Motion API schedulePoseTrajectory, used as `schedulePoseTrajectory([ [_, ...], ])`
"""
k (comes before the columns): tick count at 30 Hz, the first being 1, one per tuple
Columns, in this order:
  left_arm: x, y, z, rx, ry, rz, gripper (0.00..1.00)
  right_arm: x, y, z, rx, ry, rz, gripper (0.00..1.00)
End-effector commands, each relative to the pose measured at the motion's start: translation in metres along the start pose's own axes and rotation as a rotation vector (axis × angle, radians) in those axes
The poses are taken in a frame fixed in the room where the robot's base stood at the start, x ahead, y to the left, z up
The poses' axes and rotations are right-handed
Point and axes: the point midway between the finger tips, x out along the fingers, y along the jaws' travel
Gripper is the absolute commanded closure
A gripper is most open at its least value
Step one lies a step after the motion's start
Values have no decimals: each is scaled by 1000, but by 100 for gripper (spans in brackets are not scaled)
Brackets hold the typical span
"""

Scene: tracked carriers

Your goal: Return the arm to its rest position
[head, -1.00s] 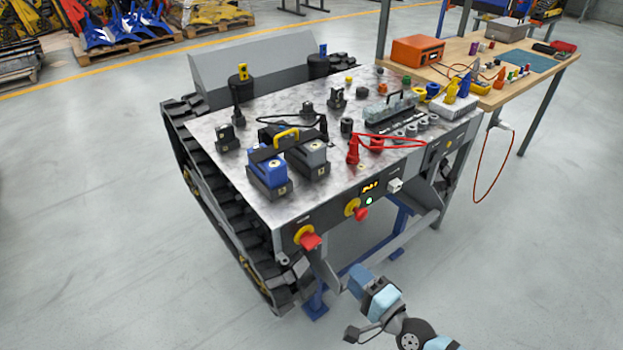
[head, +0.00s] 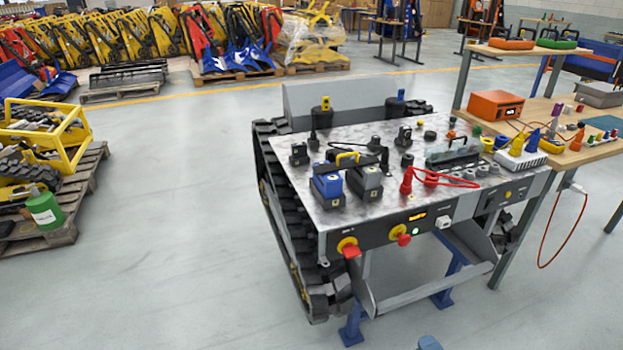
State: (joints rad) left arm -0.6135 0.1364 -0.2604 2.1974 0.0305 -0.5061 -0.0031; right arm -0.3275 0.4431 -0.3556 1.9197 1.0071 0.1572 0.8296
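Neither gripper shows in the head view. Only a small blue-grey rounded piece (head: 429,343), likely part of my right arm, shows at the bottom edge. The tracked carrier (head: 345,222) stands in front of me, with a grey metal top and black tracks. Red knobs on yellow discs (head: 348,247) are on the front panel.
A workbench (head: 540,165) with an orange box (head: 495,105) and a white charger (head: 521,160) stands at the right. An orange cable hangs below it. A pallet (head: 60,225) with a yellow frame and a green canister (head: 43,211) is at the left. The floor between is clear.

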Motion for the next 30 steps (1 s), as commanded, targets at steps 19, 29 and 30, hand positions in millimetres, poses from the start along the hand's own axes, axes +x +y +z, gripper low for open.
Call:
schedulePoseTrajectory([
  [19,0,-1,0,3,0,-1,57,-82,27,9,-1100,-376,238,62],
  [29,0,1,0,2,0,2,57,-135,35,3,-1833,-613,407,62],
  [30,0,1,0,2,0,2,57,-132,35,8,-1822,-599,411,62],
])
